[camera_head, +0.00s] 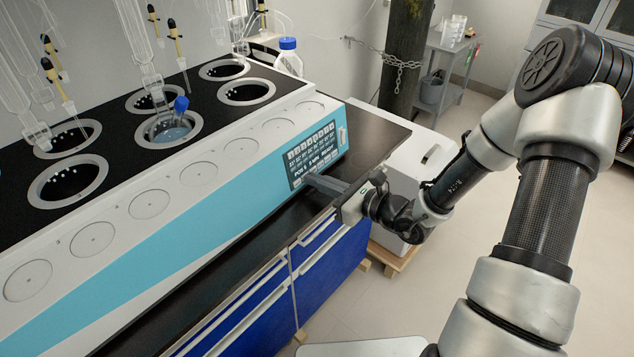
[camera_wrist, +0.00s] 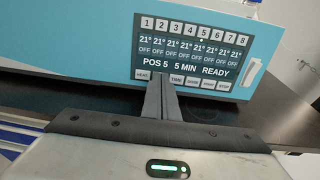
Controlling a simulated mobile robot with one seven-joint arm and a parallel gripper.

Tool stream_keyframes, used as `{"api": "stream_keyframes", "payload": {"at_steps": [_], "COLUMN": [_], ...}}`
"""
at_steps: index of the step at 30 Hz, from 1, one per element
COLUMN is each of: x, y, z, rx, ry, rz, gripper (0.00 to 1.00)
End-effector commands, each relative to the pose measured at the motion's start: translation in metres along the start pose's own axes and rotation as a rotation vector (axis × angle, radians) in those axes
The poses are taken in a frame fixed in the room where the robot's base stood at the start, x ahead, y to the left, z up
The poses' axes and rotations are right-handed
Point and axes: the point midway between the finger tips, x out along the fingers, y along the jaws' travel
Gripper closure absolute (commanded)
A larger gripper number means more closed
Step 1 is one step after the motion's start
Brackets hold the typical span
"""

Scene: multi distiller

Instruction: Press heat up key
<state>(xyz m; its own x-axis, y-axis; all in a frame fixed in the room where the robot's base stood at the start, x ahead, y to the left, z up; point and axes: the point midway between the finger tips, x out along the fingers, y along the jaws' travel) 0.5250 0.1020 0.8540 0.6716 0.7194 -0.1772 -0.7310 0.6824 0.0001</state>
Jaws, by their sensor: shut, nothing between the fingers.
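The distiller's control panel (camera_wrist: 190,55) shows numbers 1 to 8, readings of 21° and OFF, and "POS 5 5 MIN READY". A green dot sits under number 5. Along its bottom edge is a row of small grey keys. The leftmost key (camera_wrist: 142,75) seems to read HEAT; the key right of it is largely hidden behind my fingers, and TIME (camera_wrist: 176,79) follows. My gripper (camera_wrist: 160,78) is shut and empty, its fingertips at the key row between these. In the head view my gripper (camera_head: 309,181) points at the panel's lower edge (camera_head: 315,152). Contact cannot be told.
The white and blue distiller (camera_head: 180,225) stands on a dark bench top (camera_head: 368,135) over blue drawers (camera_head: 325,270). A white rocker switch (camera_wrist: 252,72) is right of the panel. A blue-capped flask (camera_head: 181,108) sits in one well. A blue-capped bottle (camera_head: 288,60) stands behind.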

Motion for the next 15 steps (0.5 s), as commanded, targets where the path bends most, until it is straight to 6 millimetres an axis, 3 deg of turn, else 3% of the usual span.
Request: {"api": "stream_keyframes", "payload": {"at_steps": [11, 15], "x": [0.003, 0.015], "y": [0.0, 0.001], "z": [0.0, 0.0], "rx": [0.0, -0.001], "ry": [0.0, 0.0], "rz": [0.001, 0.004], "gripper": [1.0, 1.0]}}
